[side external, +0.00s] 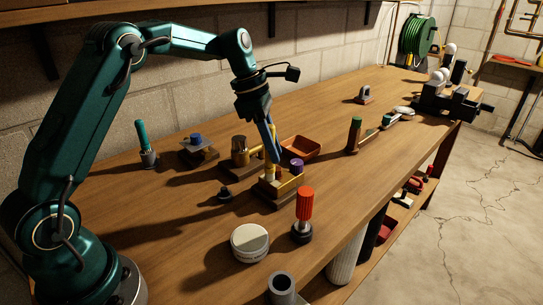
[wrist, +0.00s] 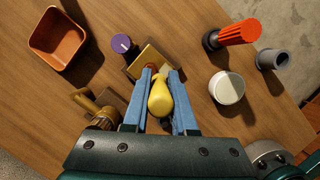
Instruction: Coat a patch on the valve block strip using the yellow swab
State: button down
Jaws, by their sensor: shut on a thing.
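The yellow swab (wrist: 160,98) is between the blue fingers of my gripper (wrist: 160,72), which is shut on it. Its rounded yellow end faces the wrist camera, and its far end is hidden. In the side view my gripper (side external: 272,155) points down over a brass-coloured block (side external: 288,187) on a dark base, which appears to be the valve block. The block also shows just past the fingertips in the wrist view (wrist: 150,60). A purple knob (side external: 297,164) stands at the block's far side. Whether the swab touches the strip, I cannot tell.
An orange-brown tray (side external: 301,148) lies behind the block, and a brass fitting (side external: 240,152) stands left of it. A red-handled tool (side external: 304,205), a round white-lidded tin (side external: 249,242) and a grey tube (side external: 281,288) stand towards the front edge. Bare bench lies right of the tray.

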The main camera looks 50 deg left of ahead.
jog(key=shift+a+f, duration=0.1)
jog(key=shift+a, duration=1.45)
jog(key=shift+d+f, duration=0.15)
jog(key=shift+d, duration=1.7)
jog(key=d, duration=0.3)
notch_tip(320, 180, up, 6)
jog(key=shift+r, duration=0.2)
jog(key=shift+r, duration=1.5)
